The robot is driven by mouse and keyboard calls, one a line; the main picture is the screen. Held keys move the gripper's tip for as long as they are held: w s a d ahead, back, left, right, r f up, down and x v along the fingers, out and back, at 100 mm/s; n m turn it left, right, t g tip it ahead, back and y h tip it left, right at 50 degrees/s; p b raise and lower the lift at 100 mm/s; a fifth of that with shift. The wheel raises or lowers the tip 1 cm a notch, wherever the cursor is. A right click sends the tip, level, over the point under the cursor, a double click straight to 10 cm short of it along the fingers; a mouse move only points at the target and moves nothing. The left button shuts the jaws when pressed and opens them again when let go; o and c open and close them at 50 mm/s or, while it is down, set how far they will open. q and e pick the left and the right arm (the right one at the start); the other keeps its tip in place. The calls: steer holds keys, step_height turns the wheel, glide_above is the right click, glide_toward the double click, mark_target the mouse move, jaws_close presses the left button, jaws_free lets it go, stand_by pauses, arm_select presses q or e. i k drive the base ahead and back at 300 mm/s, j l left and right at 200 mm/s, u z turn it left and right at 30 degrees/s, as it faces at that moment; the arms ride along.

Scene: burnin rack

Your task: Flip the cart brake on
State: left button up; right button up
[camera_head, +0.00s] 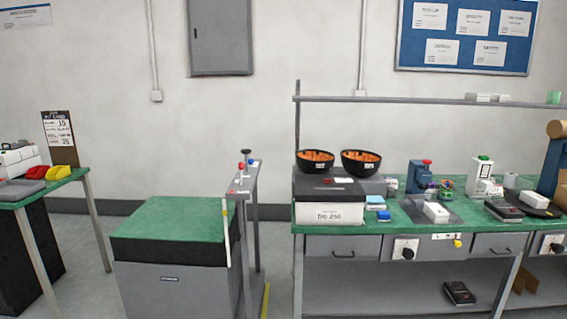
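A grey cabinet-like unit with a green top (175,217) and a black band stands on the floor left of centre; it may be the cart, but I cannot tell for sure. A thin white upright bar (226,233) shows at its right front edge. Just right of it is a narrow grey stand (252,182) with small red and blue knobs and a short dark-topped post on top. I cannot tell which part is the brake or how it is set. Neither of my grippers is in view.
A green-topped workbench (396,222) fills the right, carrying two black bowls, boxes and small devices. A smaller green table (62,182) stands at the left with red and yellow items. Floor (90,262) is open between that table and the grey unit.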

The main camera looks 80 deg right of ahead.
mark_target(241, 165)
steer(key=z, duration=2.15)
steer(key=i+j+z, duration=0.1)
steer(key=i+j, duration=0.15)
steer(key=i, duration=0.35)
steer(key=i+j+z, duration=0.1)
steer(key=i+j, duration=0.15)
steer(key=i, duration=0.3)
steer(key=i+j+z, duration=0.1)
steer(key=i+j, duration=0.25)
steer(key=i, duration=0.2)
steer(key=i+j+z, duration=0.1)
steer(key=i+j, duration=0.25)
steer(key=i, duration=0.2)
